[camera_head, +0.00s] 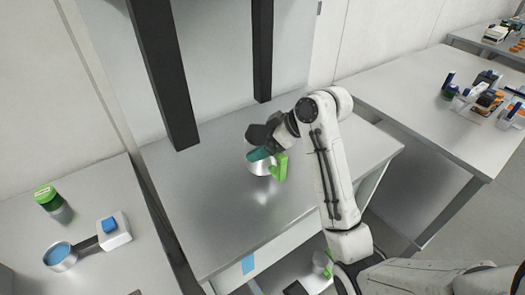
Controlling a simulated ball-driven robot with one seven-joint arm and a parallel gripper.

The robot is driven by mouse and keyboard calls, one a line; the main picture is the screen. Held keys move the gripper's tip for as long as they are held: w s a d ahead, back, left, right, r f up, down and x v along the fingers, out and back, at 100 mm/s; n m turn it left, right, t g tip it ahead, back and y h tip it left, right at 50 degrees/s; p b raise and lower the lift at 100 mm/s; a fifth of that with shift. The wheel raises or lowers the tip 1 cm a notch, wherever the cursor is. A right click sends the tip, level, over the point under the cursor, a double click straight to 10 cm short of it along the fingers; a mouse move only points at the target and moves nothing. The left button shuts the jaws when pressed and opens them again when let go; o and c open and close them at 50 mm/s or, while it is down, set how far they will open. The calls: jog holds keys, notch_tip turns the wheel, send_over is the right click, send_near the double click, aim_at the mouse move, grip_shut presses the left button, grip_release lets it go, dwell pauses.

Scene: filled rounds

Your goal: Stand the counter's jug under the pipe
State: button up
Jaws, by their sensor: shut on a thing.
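A silvery metal jug (257,169) with a bright green handle (279,167) is at the middle of the grey metal counter (215,225). My gripper (262,146) is over the jug's top from above and is shut on it. A teal patch shows at the jug's mouth; I cannot tell whether it is contents or part of the gripper. The jug's base is close to the counter, and I cannot tell whether it touches. I cannot pick out the pipe for certain; two dark vertical posts (163,75) and (262,50) stand behind the jug.
The left counter (95,190) holds a green-lidded jar (48,197), a blue-topped white block (115,231) and a round blue-filled pan (61,256). Another green-handled vessel (322,262) sits lower. A right table (420,95) carries several small items.

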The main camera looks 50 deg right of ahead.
jog(key=shift+w+d+f+p, duration=0.15)
jog(key=shift+f+p, duration=0.2)
jog(key=shift+f, duration=1.4)
jog(key=shift+f, duration=0.2)
jog(key=o, duration=0.9)
jog(key=shift+c, duration=0.2)
jog(key=shift+r, duration=0.4)
jog(key=v, duration=1.1)
jog(key=shift+s+r, duration=0.2)
jog(key=shift+s, duration=0.1)
